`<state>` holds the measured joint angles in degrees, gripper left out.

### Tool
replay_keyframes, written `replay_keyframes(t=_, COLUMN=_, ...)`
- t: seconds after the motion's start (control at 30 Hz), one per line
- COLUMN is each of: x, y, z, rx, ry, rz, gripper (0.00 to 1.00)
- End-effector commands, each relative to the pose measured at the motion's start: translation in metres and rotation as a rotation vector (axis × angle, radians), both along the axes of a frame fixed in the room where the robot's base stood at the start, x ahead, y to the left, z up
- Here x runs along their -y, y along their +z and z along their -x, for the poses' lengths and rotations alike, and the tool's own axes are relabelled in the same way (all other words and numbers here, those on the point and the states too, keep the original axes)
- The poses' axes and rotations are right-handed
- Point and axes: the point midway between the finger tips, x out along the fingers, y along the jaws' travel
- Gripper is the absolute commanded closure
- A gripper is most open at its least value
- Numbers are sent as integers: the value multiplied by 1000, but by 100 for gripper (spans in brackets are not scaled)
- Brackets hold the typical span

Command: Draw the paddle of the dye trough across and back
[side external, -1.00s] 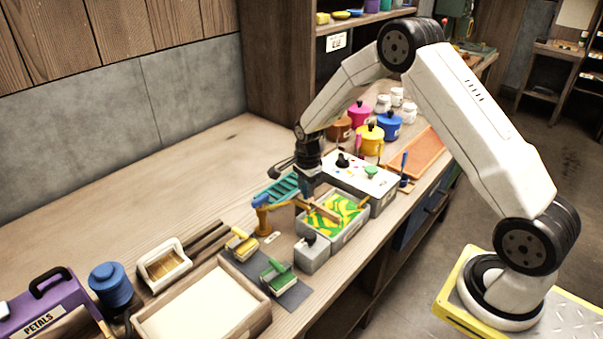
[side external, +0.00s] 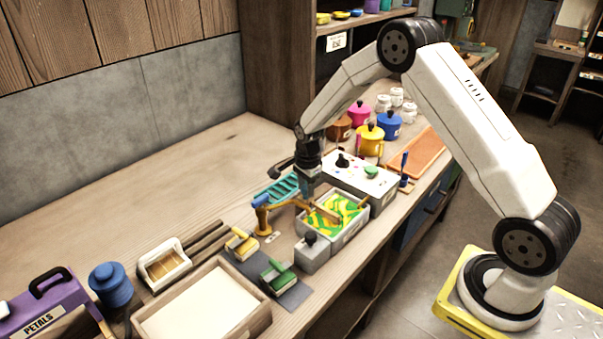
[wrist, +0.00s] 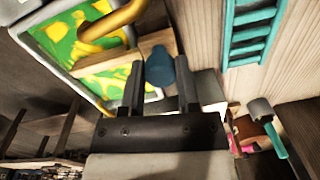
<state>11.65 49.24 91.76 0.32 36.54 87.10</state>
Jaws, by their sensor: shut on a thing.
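The dye trough (side external: 347,238) is a pale grey box holding yellow and green swirled dye. It also shows at the upper left of the wrist view (wrist: 128,35). The wooden paddle (side external: 325,212) reaches over the trough's left part; its board (wrist: 112,64) crosses the trough's edge in the wrist view. A blue knob (wrist: 160,68) stands at the paddle's end. My gripper (wrist: 160,78) is shut on this knob, with one dark finger on each side. In the side view my gripper (side external: 307,191) is at the trough's back left, pointing down, and hides the knob.
A yellow post with a blue top (side external: 261,204) stands left of the trough. A grey block with a black knob (side external: 312,253) is in front. A teal rack (side external: 281,189) lies behind. A white-topped box (side external: 360,178) adjoins on the right. The back left bench is clear.

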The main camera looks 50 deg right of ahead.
Motion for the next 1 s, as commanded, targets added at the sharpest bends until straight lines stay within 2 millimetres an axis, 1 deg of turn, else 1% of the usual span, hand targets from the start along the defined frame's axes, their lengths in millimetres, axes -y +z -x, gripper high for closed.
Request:
replay_keyframes(t=0.43, x=0, y=0, z=0, rx=1, ry=0, rz=0, gripper=100)
replay_keyframes(t=0.57, x=5, y=0, z=0, rx=1, ry=-2, rz=0, gripper=100)
replay_keyframes(t=0.67, x=17, y=0, z=-1, rx=1, ry=-4, rz=1, gripper=100)
replay_keyframes(t=0.77, x=36, y=0, z=-1, rx=2, ry=-6, rz=2, gripper=100)
replay_keyframes(t=0.9, x=67, y=0, z=-1, rx=2, ry=-6, rz=2, gripper=100)
replay_keyframes(t=1.0, x=84, y=-1, z=-1, rx=2, ry=-5, rz=2, gripper=100)
